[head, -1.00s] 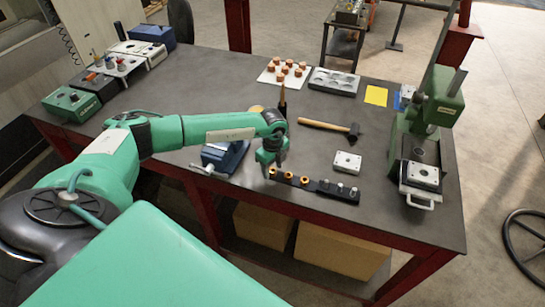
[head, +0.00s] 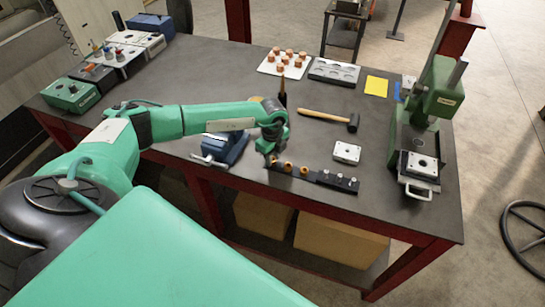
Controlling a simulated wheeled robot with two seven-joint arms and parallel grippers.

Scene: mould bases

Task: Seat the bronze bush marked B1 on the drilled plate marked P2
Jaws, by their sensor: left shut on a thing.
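A black rack (head: 323,178) lies near the front edge of the bench. It holds bronze bushes at its left part, such as one (head: 288,167) and another (head: 303,171), and grey metal pieces at its right part. My left gripper (head: 270,157) points down at the rack's left end, shut on the leftmost bronze bush, which the fingers mostly hide. Another drilled plate (head: 422,166) sits on the green press. The marks B1 and P2 are too small to read. My right gripper is not in view.
The green press (head: 436,95) stands at the right edge. A hammer (head: 330,118) lies behind the loose plate. A blue vise (head: 226,148) is left of the rack. A white board with copper-coloured pieces (head: 268,68) and a grey tray (head: 334,72) lie at the back.

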